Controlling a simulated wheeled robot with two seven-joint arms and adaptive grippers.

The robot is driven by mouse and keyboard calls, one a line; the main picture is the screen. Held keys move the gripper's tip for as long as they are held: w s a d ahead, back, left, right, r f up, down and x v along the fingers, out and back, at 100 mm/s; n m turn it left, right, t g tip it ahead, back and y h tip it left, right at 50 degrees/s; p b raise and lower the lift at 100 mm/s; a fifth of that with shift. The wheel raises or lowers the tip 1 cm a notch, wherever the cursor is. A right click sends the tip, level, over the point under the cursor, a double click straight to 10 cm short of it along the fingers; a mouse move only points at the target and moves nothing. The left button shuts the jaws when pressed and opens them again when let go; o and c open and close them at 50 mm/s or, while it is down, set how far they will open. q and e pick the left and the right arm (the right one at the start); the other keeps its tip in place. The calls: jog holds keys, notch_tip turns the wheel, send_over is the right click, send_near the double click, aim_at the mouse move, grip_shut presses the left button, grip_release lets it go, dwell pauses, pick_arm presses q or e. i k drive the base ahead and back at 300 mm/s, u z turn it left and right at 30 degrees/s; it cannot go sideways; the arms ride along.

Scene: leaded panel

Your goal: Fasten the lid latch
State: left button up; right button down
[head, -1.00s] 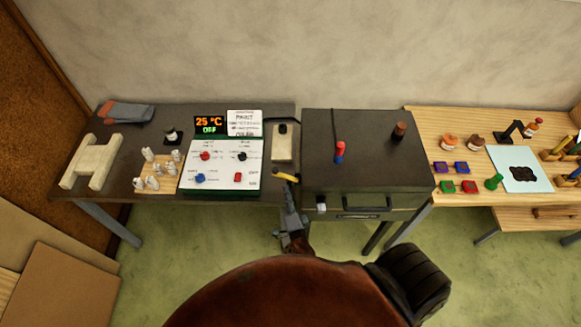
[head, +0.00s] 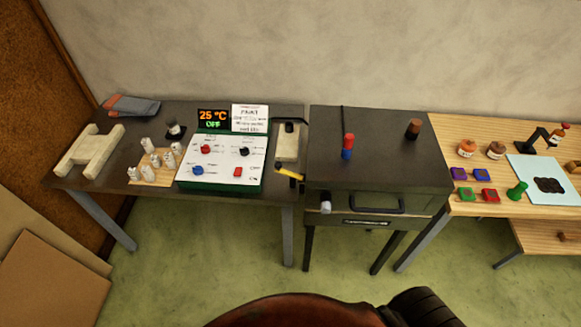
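A dark kiln-like box (head: 375,165) with a flat lid stands in the middle. A dark bar handle (head: 377,209) runs across its front. A small pale knob (head: 326,208) sits at the front left corner, and may be the latch; I cannot tell whether it is fastened. Neither of my grippers shows in the head view.
A control panel (head: 221,163) with a display reading 25 °C OFF (head: 212,121) stands left of the box. A red and blue peg (head: 348,146) and a brown knob (head: 413,129) stand on the lid. A wooden bench (head: 500,140) is at right.

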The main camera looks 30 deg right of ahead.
aim_at(278, 166)
jog(key=k, duration=0.25)
jog(key=z, duration=1)
